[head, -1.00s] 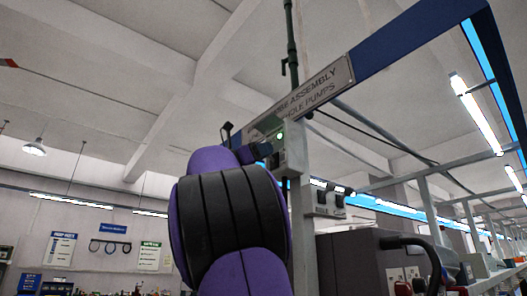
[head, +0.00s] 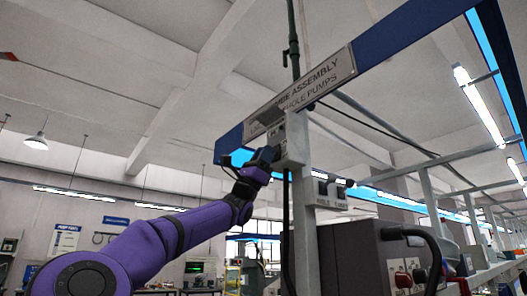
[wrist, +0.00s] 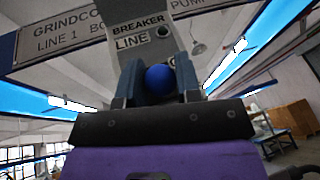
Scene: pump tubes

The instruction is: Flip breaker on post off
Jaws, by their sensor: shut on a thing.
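The breaker (head: 296,140) is a pale grey box on the upright post, just under the sign beam. In the wrist view the breaker box (wrist: 125,48) carries the label "BREAKER LINE" and fills the upper middle. A round blue knob (wrist: 159,79) sits in front of its lower part. My gripper (wrist: 159,72) has one finger on each side of the knob and is shut on it. In the head view my gripper (head: 268,155) reaches the box's left side from the lower left. The knob's stem and the exact lever position are hidden.
A long sign beam (head: 400,40) runs just above the breaker. A two-switch box (head: 331,194) hangs lower on the post (head: 304,230). A dark cabinet (head: 352,262) with a thick black hose stands at the lower right.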

